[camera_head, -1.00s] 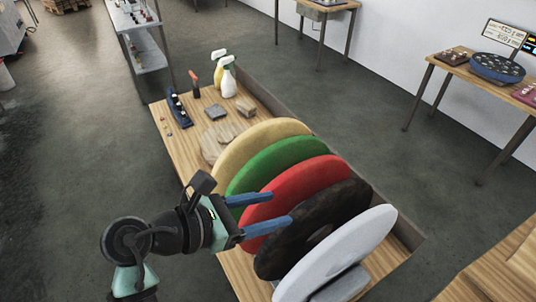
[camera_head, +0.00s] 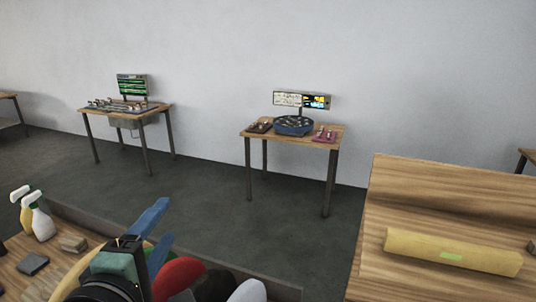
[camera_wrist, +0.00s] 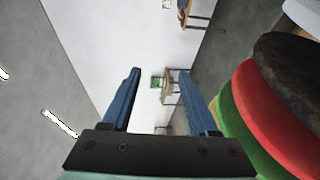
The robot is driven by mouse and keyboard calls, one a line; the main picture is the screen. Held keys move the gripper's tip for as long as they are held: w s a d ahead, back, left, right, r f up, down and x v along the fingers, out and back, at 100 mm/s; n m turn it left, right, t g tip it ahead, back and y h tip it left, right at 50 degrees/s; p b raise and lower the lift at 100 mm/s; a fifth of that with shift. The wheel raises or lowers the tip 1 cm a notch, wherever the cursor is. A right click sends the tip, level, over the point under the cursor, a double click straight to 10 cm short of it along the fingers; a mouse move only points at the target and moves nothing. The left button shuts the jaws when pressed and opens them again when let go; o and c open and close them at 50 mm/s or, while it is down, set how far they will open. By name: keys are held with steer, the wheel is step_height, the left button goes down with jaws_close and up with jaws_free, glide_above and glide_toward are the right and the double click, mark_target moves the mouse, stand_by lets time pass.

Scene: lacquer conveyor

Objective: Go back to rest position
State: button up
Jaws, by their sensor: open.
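My gripper (camera_head: 150,228) shows at the lower left of the head view, with its blue fingers raised and pointing up and away. In the wrist view my gripper (camera_wrist: 155,98) has its two blue fingers apart with nothing between them. It is above and beside the row of upright coloured discs. The red disc (camera_head: 178,277) and the black disc (camera_head: 214,286) are partly cut off at the bottom of the head view. In the wrist view the green disc (camera_wrist: 232,130), the red disc (camera_wrist: 272,118) and the black disc (camera_wrist: 290,68) stand to the right of the fingers, apart from them.
Spray bottles (camera_head: 41,217) and small blocks (camera_head: 73,243) are on the wooden bench at lower left. A table with a blue round tray (camera_head: 294,125) stands by the wall. Grey floor (camera_head: 210,190) between is clear.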

steer(key=s+d+r+m+t+b, duration=0.1)
steer(key=d+r+m+t, duration=0.2)
steer(key=d+r+m, duration=0.3)
steer(key=s+d+r+m+t+b, duration=0.1)
steer(key=d+r+m+t, duration=0.25)
steer(key=r, duration=0.45)
steer(key=s+d+r+m+t, duration=0.2)
steer(key=s+d+r+m, duration=0.1)
steer(key=s+r+m, duration=0.1)
steer(key=s+d+r+m+t+b, duration=0.1)
steer(key=s+d+r+m+t, duration=0.1)
steer(key=r, duration=0.4)
steer(key=shift+s+d+r+m, duration=0.25)
steer(key=shift+s+d+m, duration=0.4)
steer(key=shift+s+m, duration=0.55)
